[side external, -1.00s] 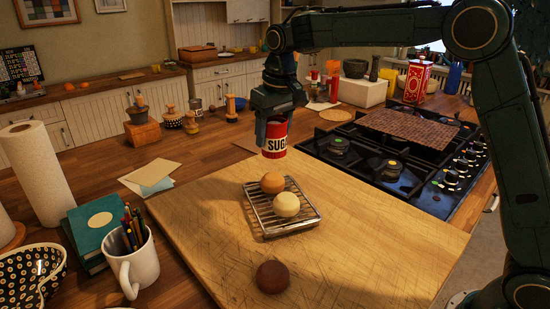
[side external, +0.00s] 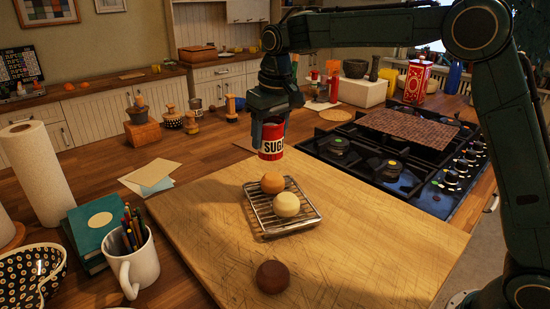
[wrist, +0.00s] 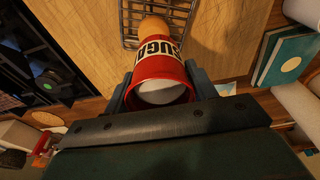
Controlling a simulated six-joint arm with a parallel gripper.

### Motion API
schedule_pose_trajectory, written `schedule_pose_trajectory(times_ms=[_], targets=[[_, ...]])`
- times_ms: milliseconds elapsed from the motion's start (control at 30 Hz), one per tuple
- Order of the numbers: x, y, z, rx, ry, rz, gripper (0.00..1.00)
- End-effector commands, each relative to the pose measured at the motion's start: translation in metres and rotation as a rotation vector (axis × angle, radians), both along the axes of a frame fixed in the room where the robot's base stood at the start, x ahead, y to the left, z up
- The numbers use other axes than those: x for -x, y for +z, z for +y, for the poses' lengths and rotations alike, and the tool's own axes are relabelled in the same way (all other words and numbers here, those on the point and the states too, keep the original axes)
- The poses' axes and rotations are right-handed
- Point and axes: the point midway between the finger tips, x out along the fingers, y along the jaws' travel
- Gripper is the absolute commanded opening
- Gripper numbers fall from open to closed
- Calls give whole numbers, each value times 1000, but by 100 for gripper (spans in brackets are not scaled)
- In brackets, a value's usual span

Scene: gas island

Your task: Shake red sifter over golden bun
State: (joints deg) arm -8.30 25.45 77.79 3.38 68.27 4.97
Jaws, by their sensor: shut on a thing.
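My gripper (side external: 271,119) is shut on the red sifter (side external: 271,153), a red can with a white band reading "SUGA". I hold it in the air, roughly upright, above the back of a wire rack. In the wrist view the sifter (wrist: 160,75) sits between my two fingers (wrist: 160,92), with something white at its near end. The golden bun (side external: 272,182) rests on the rack (side external: 283,224), just below the sifter. In the wrist view the golden bun (wrist: 153,27) is partly hidden behind the sifter. A pale cream bun (side external: 286,205) sits beside it on the rack.
A dark brown bun (side external: 273,277) lies on the wooden board (side external: 370,240). A gas hob (side external: 400,165) is to the right. A white mug of pencils (side external: 138,265), teal books (side external: 96,222) and a paper roll (side external: 38,180) stand left. The board right of the rack is clear.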

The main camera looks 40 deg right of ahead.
Motion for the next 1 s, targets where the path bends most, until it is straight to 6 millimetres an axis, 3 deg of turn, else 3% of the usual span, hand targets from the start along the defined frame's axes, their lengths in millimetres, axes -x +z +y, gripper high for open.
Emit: schedule_pose_trajectory(times_ms=[333,700,1000], targets=[[0,0,1,0,-2,-1,36],[-2,0,-16,0,-3,-1,36],[-2,0,-14,0,-2,-1,36]])
